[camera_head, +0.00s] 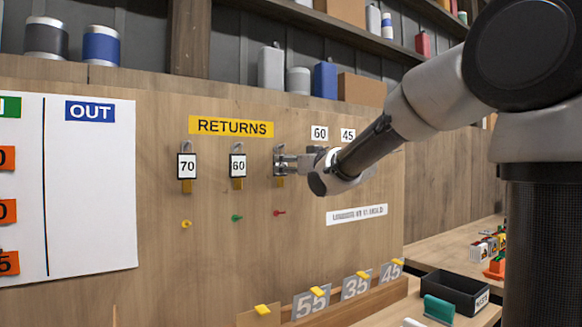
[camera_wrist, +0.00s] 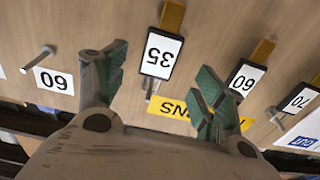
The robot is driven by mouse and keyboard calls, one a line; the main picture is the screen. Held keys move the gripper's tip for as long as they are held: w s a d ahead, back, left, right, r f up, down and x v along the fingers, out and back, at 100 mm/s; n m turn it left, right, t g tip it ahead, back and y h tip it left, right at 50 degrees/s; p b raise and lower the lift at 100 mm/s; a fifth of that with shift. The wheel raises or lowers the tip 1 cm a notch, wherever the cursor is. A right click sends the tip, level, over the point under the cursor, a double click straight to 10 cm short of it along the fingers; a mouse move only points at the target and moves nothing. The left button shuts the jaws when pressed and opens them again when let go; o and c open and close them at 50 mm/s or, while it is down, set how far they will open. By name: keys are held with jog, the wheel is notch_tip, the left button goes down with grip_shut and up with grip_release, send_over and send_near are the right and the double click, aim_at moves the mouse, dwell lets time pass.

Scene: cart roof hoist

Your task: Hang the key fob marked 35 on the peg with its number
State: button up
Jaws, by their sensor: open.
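The fob marked 35 (camera_wrist: 160,55) is a white tag with a dark frame and a yellow strap. It hangs under the yellow RETURNS sign (camera_head: 231,127), right of fob 60 (camera_head: 238,166) and fob 70 (camera_head: 187,167). My gripper (camera_head: 286,164) is at this fob and hides most of it in the head view. In the wrist view, which is upside down, my open gripper (camera_wrist: 162,72) has one finger on each side of fob 35, with gaps visible. Number plates 60 (camera_head: 319,132) and 45 (camera_head: 348,135) are up to the right. No peg plate marked 35 is visible; my arm covers part of that board.
Cards 55, 35 (camera_head: 356,286) and 45 stand in a wooden rack below. Yellow, green and red pins (camera_head: 279,212) stick out under the fobs. A white OUT board (camera_head: 90,190) is at left. A black bin (camera_head: 452,291) sits at lower right.

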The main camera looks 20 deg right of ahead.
aim_at(281, 164)
jog(key=x, duration=0.7)
jog(key=shift+d+f, duration=0.1)
jog(key=shift+f, duration=0.05)
jog(key=c, duration=1.2)
jog(key=shift+c, duration=0.2)
jog(key=shift+r, duration=0.4)
jog(key=shift+s, duration=0.1)
jog(key=s, duration=0.1)
jog(key=s+d, duration=0.1)
jog(key=s, duration=0.1)
jog(key=s+r, duration=0.1)
jog(key=shift+s+d+r, duration=0.1)
jog(key=shift+s+d, duration=0.15)
